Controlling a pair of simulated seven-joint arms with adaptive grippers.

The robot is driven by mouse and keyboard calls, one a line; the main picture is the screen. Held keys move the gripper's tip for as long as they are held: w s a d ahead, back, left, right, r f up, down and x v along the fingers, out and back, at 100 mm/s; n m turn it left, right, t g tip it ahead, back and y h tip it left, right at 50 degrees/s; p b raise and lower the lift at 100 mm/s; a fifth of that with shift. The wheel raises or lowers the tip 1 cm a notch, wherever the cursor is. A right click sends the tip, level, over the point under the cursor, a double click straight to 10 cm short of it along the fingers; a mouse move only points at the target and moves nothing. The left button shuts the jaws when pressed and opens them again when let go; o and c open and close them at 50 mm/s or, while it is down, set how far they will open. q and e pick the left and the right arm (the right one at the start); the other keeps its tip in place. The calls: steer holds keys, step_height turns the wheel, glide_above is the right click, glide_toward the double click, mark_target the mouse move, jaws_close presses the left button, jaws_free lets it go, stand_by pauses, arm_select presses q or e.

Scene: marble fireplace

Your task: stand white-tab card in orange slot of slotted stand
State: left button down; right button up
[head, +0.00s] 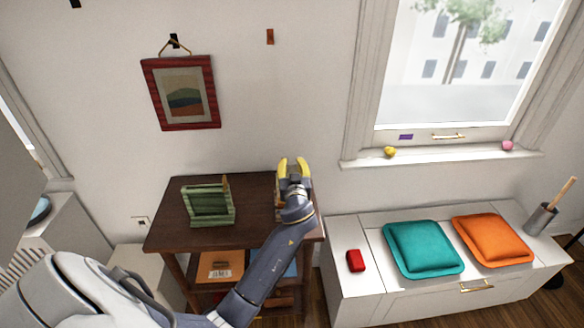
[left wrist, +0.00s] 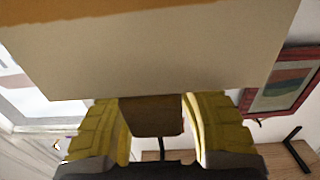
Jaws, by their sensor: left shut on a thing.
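My left gripper (head: 292,166) is over the right end of the dark brown side table, its yellow fingers shut. In the left wrist view a broad beige panel with an orange-brown band (left wrist: 130,50) fills the top, against the fingers; it looks like the card. A small brown piece (left wrist: 152,115) shows between the fingers. No white tab can be made out. In the head view my gripper and wrist hide most of what is held. A green frame-like stand (head: 208,219) is on the table's left half; I cannot make out an orange slot on it. My right gripper is not in view.
Bare tabletop (head: 255,205) lies between the green stand and my wrist. A red-framed picture (head: 148,92) hangs above the table. To the right, a white bench bears a red block (head: 356,261), a teal cushion (head: 424,248) and an orange cushion (head: 492,239).

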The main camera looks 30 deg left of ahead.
arm_select(q)
steer(key=shift+f, duration=0.45)
steer(key=c, duration=1.1)
jaws_free()
steer(key=shift+r, duration=0.2)
steer(key=v, duration=1.2)
steer(key=shift+f, duration=0.1)
